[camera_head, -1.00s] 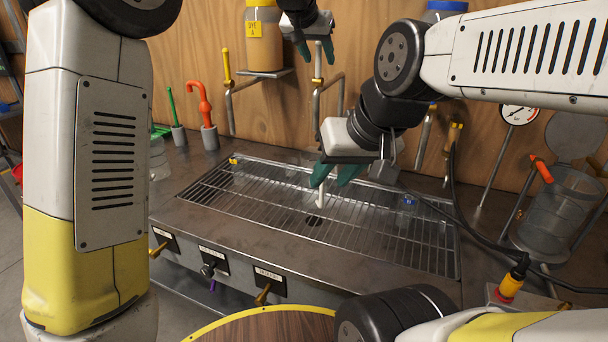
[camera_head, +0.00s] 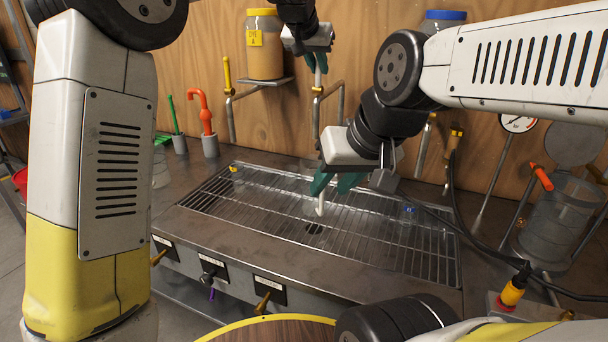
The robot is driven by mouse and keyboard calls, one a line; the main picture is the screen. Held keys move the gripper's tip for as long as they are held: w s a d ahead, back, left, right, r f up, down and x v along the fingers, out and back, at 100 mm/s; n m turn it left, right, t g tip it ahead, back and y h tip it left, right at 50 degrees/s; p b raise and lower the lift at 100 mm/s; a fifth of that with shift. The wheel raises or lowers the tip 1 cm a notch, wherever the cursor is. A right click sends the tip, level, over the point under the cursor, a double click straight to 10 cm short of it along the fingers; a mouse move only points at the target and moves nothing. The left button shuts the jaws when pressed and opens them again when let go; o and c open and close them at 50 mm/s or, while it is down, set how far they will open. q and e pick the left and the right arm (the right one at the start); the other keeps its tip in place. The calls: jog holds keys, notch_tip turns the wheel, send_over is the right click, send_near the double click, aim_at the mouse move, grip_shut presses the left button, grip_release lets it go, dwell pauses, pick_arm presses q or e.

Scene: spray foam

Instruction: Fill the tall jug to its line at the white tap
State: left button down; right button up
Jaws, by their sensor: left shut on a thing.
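My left gripper (camera_head: 311,52) is at the wooden back wall, shut on the white tap's lever (camera_head: 318,78) at the top of its pipe. My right gripper (camera_head: 336,184) is lower, above the grated tray. A white upright piece (camera_head: 321,204), which looks like a jug handle, shows between and below its teal fingers. I cannot tell whether those fingers grip it. A clear jug body there is hard to make out against the grate, and its line and any water level cannot be read.
The steel grate (camera_head: 250,215) fills the middle of the counter. A yellow tap (camera_head: 228,75) and a yellow-lidded jar (camera_head: 264,45) are left of the white tap.

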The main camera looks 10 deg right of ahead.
pick_arm(q)
jog(key=shift+s+a, duration=0.55)
jog(key=shift+s, duration=0.25)
jog(key=shift+s+a, duration=0.1)
jog(key=shift+s, duration=0.05)
jog(key=shift+s+a+f, duration=0.15)
jog(key=shift+s+a, duration=0.05)
jog(key=shift+s, duration=0.1)
dwell(6.8)
